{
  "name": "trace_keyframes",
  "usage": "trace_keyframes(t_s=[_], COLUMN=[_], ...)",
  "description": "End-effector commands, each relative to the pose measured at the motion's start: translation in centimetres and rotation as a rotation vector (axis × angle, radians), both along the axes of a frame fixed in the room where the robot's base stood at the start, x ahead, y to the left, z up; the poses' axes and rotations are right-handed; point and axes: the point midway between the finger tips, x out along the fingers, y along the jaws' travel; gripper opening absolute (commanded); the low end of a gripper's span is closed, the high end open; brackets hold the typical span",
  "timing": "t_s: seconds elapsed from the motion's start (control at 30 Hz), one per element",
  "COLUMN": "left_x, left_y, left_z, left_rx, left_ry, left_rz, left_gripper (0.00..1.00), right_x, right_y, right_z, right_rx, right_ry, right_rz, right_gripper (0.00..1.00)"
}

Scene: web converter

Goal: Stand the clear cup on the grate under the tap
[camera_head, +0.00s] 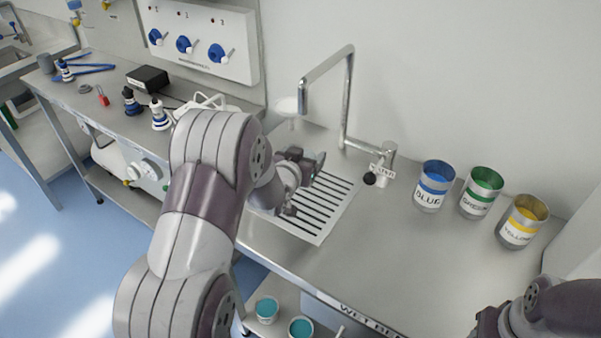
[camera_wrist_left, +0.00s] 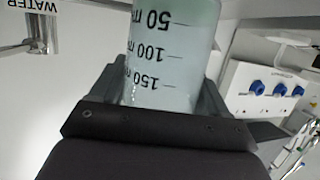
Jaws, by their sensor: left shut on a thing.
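The clear cup (camera_wrist_left: 172,55), with upside-down printed ml marks, sits between the fingers of my left gripper (camera_wrist_left: 165,95) in the left wrist view. Its lettering is the same way up as the WATER label, so the cup looks upright. In the head view my left gripper (camera_head: 303,182) is over the slotted grate (camera_head: 322,212), and I cannot make out the cup there. I cannot tell whether the cup touches the grate. The bent metal tap (camera_head: 347,100) rises behind, its spout end above and behind the gripper. My right arm shows at the bottom right, its fingers unclear.
Blue (camera_head: 433,188), green (camera_head: 481,194) and yellow (camera_head: 521,223) labelled tins stand right of the tap. The counter (camera_head: 390,250) in front of them is clear. Bottles and a black box (camera_head: 148,79) stand on the left bench. Two teal-filled cups (camera_head: 266,308) sit below.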

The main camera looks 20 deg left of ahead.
Motion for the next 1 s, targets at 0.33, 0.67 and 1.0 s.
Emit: trace_keyframes(t_s=[0.33,0.67,1.0], left_x=[0.0,0.0,-0.1], left_y=[0.0,0.0,0.0], left_z=[-4.2,-4.5,-3.9], left_rx=[0.001,0.001,0.000], left_ry=[-0.004,-0.002,-0.002], left_rz=[-0.001,-0.001,-0.001], left_gripper=[0.40,0.92,1.00], right_x=[0.0,0.0,0.0], right_y=[0.0,0.0,0.0], right_z=[0.1,-0.3,0.3], right_rx=[0.000,0.000,0.000], right_ry=[0.000,0.000,0.000], right_rz=[0.000,0.000,0.000], right_gripper=[0.43,0.43,0.43])
